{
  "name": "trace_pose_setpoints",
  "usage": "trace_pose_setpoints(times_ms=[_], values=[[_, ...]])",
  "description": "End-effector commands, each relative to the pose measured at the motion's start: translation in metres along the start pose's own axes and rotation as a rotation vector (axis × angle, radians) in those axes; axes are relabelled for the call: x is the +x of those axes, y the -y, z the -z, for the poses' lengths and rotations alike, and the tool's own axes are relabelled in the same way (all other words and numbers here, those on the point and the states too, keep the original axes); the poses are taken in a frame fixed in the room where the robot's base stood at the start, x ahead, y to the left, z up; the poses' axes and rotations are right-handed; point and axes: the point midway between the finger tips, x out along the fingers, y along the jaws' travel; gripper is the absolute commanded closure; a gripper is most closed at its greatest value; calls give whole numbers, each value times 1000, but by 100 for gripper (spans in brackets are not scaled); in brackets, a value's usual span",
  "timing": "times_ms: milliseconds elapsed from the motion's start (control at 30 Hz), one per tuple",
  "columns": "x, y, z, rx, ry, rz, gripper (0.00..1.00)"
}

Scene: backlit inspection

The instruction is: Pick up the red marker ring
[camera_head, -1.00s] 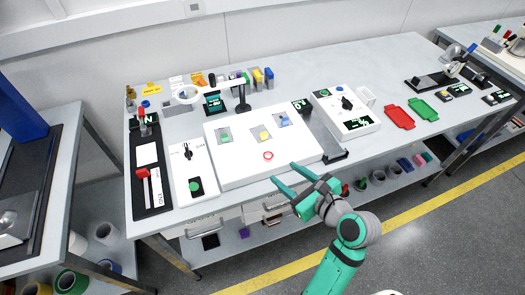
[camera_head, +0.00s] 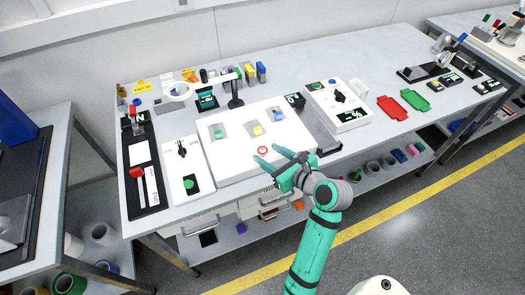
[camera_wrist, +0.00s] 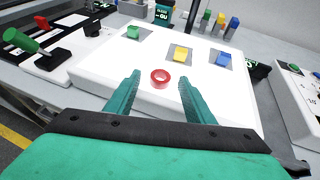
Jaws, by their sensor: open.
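The red marker ring (camera_head: 262,150) lies flat on the front part of the white panel (camera_head: 220,167). It also shows in the wrist view (camera_wrist: 160,79), just beyond my fingertips and about midway between them. My gripper (camera_head: 266,153) is open and empty, with its two teal fingers reaching over the front edge of the panel towards the ring. In the wrist view my gripper (camera_wrist: 160,82) has one finger on each side of the ring's line. I cannot tell the exact height of the fingertips above the panel.
Behind the ring are green (camera_head: 217,134), yellow (camera_head: 257,130) and blue (camera_head: 278,115) blocks in grey recesses. A magnifier lamp (camera_head: 236,90) stands behind the panel. A lever box (camera_head: 145,180) and a switch box (camera_head: 182,165) are at left, another switch box (camera_head: 338,105) at right.

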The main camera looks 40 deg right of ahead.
Motion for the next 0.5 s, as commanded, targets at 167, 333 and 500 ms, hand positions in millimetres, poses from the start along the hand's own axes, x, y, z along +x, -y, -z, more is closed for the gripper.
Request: trace_pose_setpoints(times_ms=[167,333,500], values=[[16,0,0,0,0,0,51],[18,0,-1,-1,1,0,51],[18,-1,-1,-1,1,-1,73]])
